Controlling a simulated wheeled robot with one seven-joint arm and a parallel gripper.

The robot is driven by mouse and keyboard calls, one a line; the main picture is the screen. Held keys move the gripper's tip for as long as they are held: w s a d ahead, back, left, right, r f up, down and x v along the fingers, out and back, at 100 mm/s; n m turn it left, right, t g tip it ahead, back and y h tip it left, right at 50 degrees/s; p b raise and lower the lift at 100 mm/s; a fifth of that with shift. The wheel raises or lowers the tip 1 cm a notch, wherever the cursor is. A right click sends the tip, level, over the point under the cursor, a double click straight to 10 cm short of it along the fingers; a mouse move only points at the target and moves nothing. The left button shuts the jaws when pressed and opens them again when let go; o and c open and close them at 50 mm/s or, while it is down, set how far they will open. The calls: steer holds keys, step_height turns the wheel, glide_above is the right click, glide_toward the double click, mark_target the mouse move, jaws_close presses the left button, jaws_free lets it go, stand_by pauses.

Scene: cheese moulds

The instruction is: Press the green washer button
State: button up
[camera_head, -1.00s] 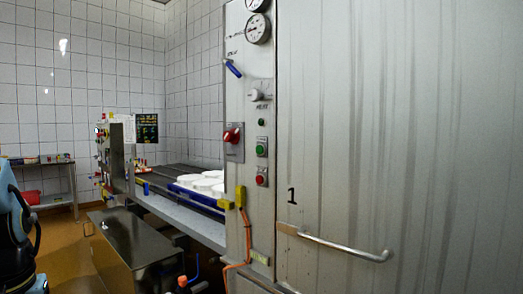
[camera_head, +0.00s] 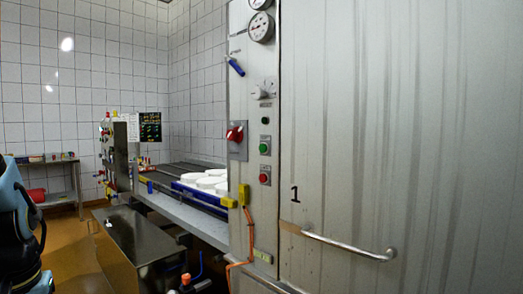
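The green button (camera_head: 264,148) sits on the narrow control panel (camera_head: 240,205) of the tall steel washer, just above a red button (camera_head: 265,179). A small dark green indicator or button (camera_head: 265,121) is above it, under a round knob (camera_head: 265,93). A red rotary switch (camera_head: 235,134) is to the left. A blue and black arm part, which seems to be mine, shows at the left edge. My gripper is not in view.
A long door handle (camera_head: 348,246) sticks out from the washer door (camera_head: 400,120). A conveyor with white moulds (camera_head: 205,181) runs left of the panel. A steel tank (camera_head: 140,240) stands low in front. Orange floor (camera_head: 65,245) is open at left.

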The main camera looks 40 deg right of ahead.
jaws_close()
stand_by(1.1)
